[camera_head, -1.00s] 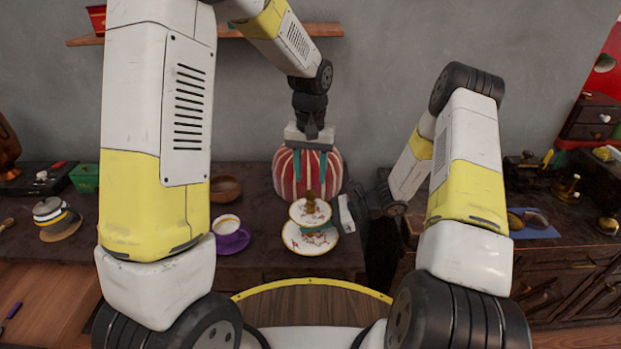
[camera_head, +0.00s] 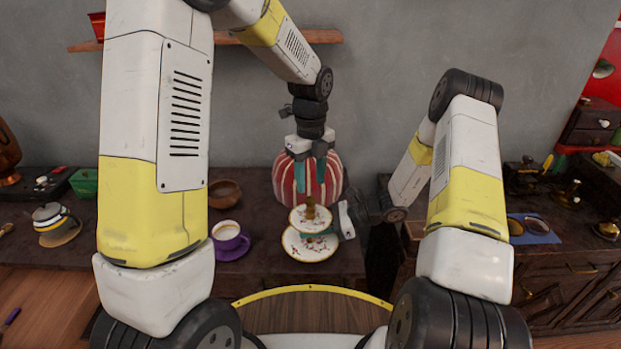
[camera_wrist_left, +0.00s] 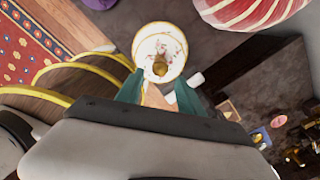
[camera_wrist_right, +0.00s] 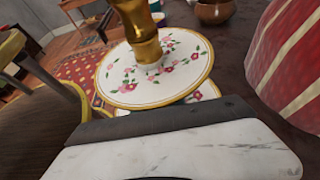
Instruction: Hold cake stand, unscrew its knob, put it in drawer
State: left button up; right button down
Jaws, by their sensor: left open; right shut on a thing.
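The two-tiered cake stand (camera_head: 300,247) has white floral plates with gold rims and stands on the dark counter. Its gold knob (camera_head: 310,209) rises upright from the upper plate; it shows large in the right wrist view (camera_wrist_right: 145,38). My left gripper (camera_head: 310,188) points down above the knob, teal fingers apart and empty. In the left wrist view the knob (camera_wrist_left: 160,68) lies between and beyond the fingertips. My right gripper (camera_head: 342,222) comes from the right and is shut on the cake stand between the plates; its fingertips are mostly hidden.
A red-and-white striped round object (camera_head: 282,180) stands right behind the stand. A wooden cabinet with drawers (camera_head: 545,290) stands at the right, with a blue mat (camera_head: 535,229) on top.

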aim_at(310, 198)
pick_arm(q)
jog(key=m, duration=0.6)
jog(key=shift+m, duration=0.4)
jog(key=shift+f, duration=0.25)
notch_tip(310, 198, down, 8)
jog(key=shift+r, duration=0.2)
